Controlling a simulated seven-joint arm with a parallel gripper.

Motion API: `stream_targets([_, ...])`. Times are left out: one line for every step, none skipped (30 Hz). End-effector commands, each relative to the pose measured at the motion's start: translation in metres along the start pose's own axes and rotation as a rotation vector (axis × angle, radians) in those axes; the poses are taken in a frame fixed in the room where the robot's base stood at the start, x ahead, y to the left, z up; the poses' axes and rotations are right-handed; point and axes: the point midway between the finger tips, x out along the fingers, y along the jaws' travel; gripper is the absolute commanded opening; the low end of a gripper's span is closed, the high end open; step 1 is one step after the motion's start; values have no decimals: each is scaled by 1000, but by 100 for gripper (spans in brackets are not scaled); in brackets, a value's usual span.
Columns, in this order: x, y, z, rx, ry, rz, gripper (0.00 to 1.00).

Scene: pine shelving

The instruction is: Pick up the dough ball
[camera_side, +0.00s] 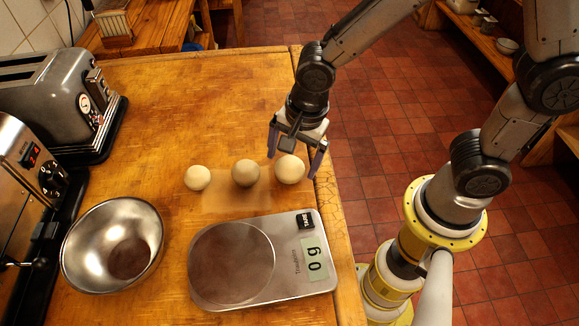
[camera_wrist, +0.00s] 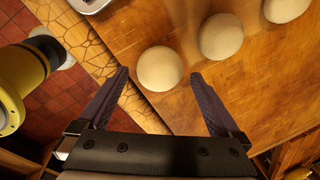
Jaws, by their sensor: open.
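Three pale round dough balls sit in a row on the wooden worktop: a left one (camera_side: 197,178), a middle one (camera_side: 245,173) and a right one (camera_side: 290,169). My gripper (camera_side: 293,163) is open and empty, pointing down at the right ball, with one finger to each side of it in the side view. In the wrist view, the nearest ball (camera_wrist: 159,68) appears between and just beyond the fingertips (camera_wrist: 157,76). The other two, a middle ball (camera_wrist: 221,37) and a far ball (camera_wrist: 286,8), lie toward the upper right. I see no finger clearly touching a ball.
A kitchen scale (camera_side: 283,283) reading 0 g lies in front of the balls, with a thin tan sheet (camera_side: 235,200) behind it. A metal bowl (camera_side: 88,225) and a toaster (camera_side: 50,85) stand left. The worktop (camera_side: 200,110) behind the balls is clear.

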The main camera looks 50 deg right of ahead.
Motion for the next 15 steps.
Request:
stream_targets([8, 1, 0, 0, 1, 4, 100])
stream_targets([11, 0, 0, 0, 1, 4, 100])
stream_targets([14, 0, 0, 0, 1, 3, 100])
stream_targets([16, 0, 0, 0, 1, 1, 100])
stream_targets([18, 0, 0, 0, 1, 1, 100])
stream_targets([19, 0, 0, 0, 1, 1, 100])
stream_targets([20, 0, 0, 0, 1, 1, 100])
stream_targets([20, 0, 0, 0, 1, 0, 100])
stream_targets([20, 0, 0, 0, 1, 0, 100])
stream_targets([20, 0, 0, 0, 0, 0, 100])
stream_targets([20, 0, 0, 0, 0, 0, 100])
stream_targets([20, 0, 0, 0, 0, 0, 100])
stream_targets([20, 0, 0, 0, 0, 0, 98])
stream_targets([20, 0, 0, 0, 0, 0, 93])
stream_targets([20, 0, 0, 0, 0, 0, 86])
